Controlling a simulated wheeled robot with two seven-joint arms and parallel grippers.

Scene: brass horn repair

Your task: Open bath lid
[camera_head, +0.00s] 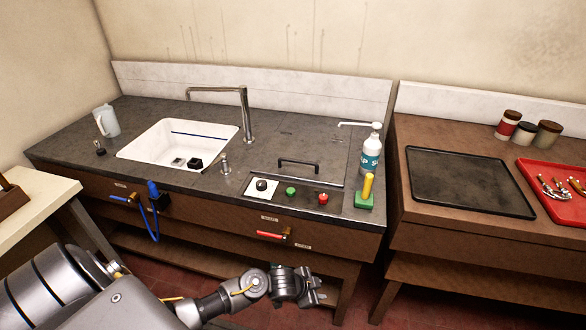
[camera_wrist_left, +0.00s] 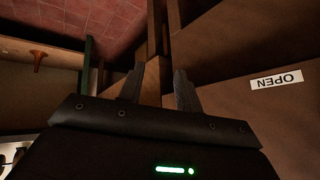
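The bath lid (camera_head: 322,150) is a dark grey panel lying flat and flush in the counter, closed, with a black bar handle (camera_head: 298,161) near its front edge. My left gripper (camera_head: 316,290) is in front of the counter, below the worktop height and apart from the lid and handle. In the left wrist view its two dark fingers (camera_wrist_left: 159,88) stand apart with nothing between them. The lid does not show in that view. My right gripper is not in view.
A control panel (camera_head: 330,200) with a dial, green button and red button lies in front of the lid. A pump bottle (camera_head: 370,158) and a yellow-handled green tool (camera_head: 366,195) stand to its right. A white sink (camera_head: 150,142) with a tall faucet (camera_head: 246,110) is left. A red-handled valve (camera_head: 270,235) protrudes from the counter front.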

